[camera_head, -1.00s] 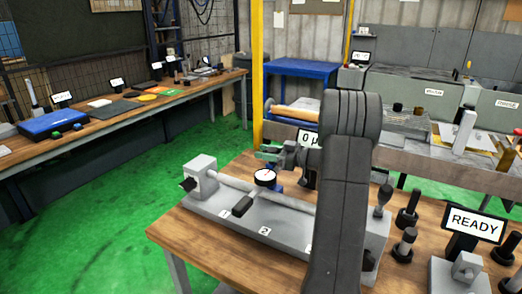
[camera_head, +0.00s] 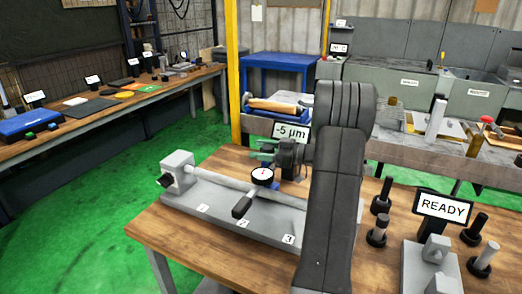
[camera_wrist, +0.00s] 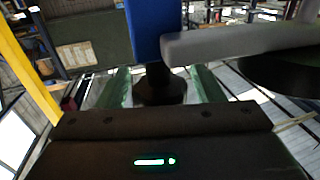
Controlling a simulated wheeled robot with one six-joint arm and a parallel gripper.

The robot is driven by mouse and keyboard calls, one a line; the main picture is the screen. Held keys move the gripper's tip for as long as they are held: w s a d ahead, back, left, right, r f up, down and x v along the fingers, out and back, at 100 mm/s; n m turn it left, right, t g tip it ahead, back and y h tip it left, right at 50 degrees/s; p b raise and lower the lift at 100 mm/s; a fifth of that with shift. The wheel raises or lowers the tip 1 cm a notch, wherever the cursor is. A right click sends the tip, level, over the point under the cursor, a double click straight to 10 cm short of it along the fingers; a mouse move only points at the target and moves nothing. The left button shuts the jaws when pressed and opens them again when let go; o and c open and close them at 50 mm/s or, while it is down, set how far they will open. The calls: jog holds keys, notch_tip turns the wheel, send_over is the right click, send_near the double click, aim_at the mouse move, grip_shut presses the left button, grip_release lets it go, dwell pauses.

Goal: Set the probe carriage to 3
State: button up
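The probe carriage (camera_head: 276,184) is a blue block on the grey bed, carrying a round white dial (camera_head: 262,176) with a dark handle (camera_head: 242,207) in front. The handle's end stands over label 2 (camera_head: 243,221); label 3 (camera_head: 289,239) is further right. My gripper (camera_head: 265,150) is just behind the dial, its green fingers apart. In the wrist view the fingers (camera_wrist: 162,86) stand either side of a dark round piece (camera_wrist: 160,90) below a blue post (camera_wrist: 155,30). Gaps show beside it; contact is unclear.
A grey rod (camera_wrist: 230,42) crosses close in the wrist view. A display behind my gripper reads -5 µm (camera_head: 291,132). A READY sign (camera_head: 443,206) and several dark pegs stand on the table's right. Label 1 (camera_head: 203,209) is left on the bed.

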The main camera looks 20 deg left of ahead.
notch_tip(320, 180, up, 10)
dwell(0.6)
